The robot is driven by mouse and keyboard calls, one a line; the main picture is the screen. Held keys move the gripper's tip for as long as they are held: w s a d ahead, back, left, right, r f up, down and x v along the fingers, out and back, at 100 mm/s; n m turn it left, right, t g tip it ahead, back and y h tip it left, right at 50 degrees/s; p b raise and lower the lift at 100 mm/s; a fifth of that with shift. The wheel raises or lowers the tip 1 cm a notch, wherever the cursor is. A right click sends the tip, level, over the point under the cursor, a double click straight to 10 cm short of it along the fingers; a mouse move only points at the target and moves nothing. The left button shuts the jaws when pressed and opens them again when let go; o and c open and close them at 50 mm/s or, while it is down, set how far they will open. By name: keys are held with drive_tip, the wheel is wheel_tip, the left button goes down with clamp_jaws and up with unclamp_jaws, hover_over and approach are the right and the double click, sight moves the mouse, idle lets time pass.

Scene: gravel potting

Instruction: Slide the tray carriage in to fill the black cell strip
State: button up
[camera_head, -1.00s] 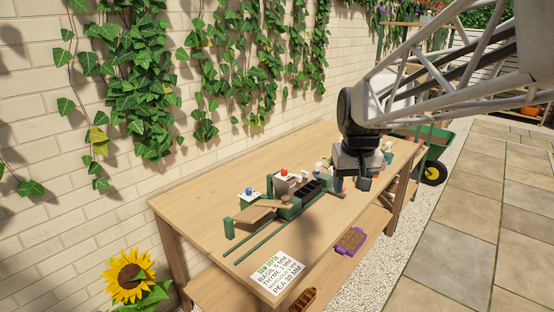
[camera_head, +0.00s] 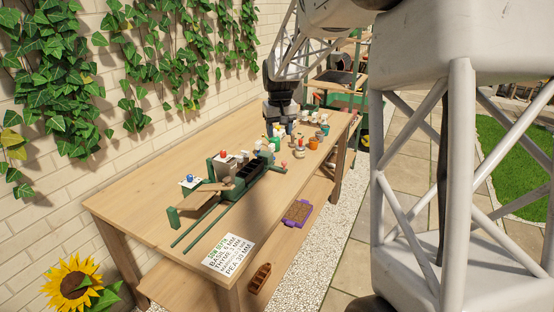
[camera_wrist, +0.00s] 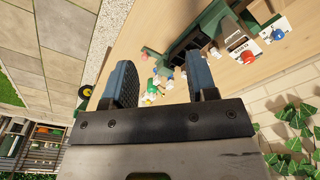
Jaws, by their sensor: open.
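The green seeding rig stands on the wooden bench, with two thin green rails (camera_head: 203,226) running toward the front left. A black cell strip (camera_head: 247,175) sits at the rig's right part; I cannot tell what its cells hold. A red knob (camera_head: 284,165) shows at the rig's right end, perhaps on the tray carriage. My gripper (camera_head: 281,128) hangs beyond the rig, apart from it, over the back of the bench. In the wrist view its two blue fingers (camera_wrist: 162,82) are spread with nothing held between them. The rig (camera_wrist: 205,28) shows beyond them.
Several small bottles and pots (camera_head: 312,143) stand right of the rig near my gripper. A sowing card (camera_head: 228,254) lies at the bench's front. A purple tray (camera_head: 298,212) and a brown container (camera_head: 259,278) are on the lower shelf. The bench's left part is clear.

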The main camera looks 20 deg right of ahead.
drive_tip(key=shift+g, duration=0.5)
drive_tip(key=w+d+f, duration=0.3)
drive_tip(key=w+f, duration=0.3)
drive_tip(key=w, duration=0.2)
drive_tip(key=w+d+f, duration=0.3)
drive_tip(key=w+f, duration=0.3)
drive_tip(key=w, duration=0.1)
drive_tip(key=w+d+f, duration=0.4)
drive_tip(key=w+f, duration=0.3)
drive_tip(key=w, duration=0.1)
drive_tip(key=shift+w+d, duration=0.1)
drive_tip(key=shift+w, duration=0.2)
drive_tip(key=shift+w+d+f, duration=0.2)
drive_tip(key=shift+w+f, duration=0.1)
drive_tip(key=shift+f, duration=0.05)
drive_tip(key=shift+f, duration=3.9)
drive_tip(key=shift+c, duration=0.5)
clamp_jaws()
